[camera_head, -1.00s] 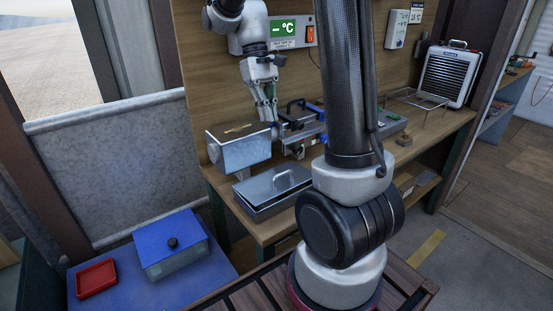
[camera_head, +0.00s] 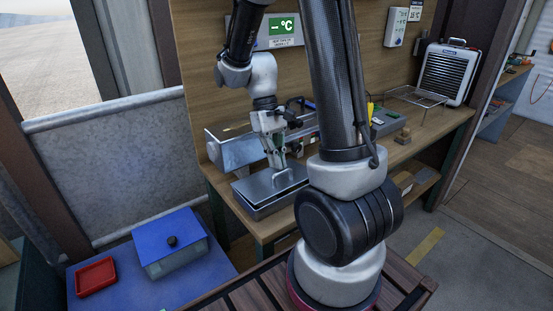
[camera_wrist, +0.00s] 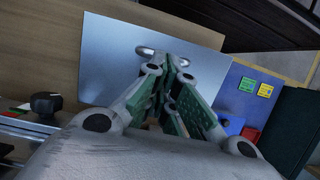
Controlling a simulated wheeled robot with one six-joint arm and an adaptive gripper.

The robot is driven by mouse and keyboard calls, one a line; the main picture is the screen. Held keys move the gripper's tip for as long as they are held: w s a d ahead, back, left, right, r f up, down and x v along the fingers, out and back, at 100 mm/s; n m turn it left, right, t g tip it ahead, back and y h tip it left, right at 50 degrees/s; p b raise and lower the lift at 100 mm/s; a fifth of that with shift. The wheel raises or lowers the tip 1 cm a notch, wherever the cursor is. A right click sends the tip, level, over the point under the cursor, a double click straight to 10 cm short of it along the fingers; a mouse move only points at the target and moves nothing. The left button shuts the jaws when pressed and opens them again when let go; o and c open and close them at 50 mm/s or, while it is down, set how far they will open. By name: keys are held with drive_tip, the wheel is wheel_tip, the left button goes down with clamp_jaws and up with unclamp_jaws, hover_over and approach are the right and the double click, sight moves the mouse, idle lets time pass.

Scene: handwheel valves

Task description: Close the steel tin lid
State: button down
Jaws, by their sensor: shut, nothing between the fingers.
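The steel tin (camera_head: 258,212) stands on the front left of the wooden workbench. Its flat grey lid (camera_head: 252,187) lies over it; I cannot tell whether it sits fully down. My gripper (camera_head: 277,163) is over the lid, fingers pointing down and shut with nothing between them. In the wrist view the lid (camera_wrist: 105,65) is a smooth plate, and its loop handle (camera_wrist: 160,52) shows just beyond the fingertips (camera_wrist: 172,72). I cannot tell whether the fingers touch the lid or handle. In the head view my gripper hides the handle.
A metal box (camera_head: 225,150) stands behind the tin. A wire rack (camera_head: 417,96) and a heater (camera_head: 447,75) are at the bench's right. A blue-lidded box (camera_head: 170,240) and a red tray (camera_head: 96,277) sit on the blue surface at lower left.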

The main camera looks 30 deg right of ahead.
drive_tip(key=shift+s+f, duration=0.65)
drive_tip(key=shift+f, duration=0.1)
drive_tip(key=shift+s, duration=0.15)
drive_tip(key=shift+r, duration=0.1)
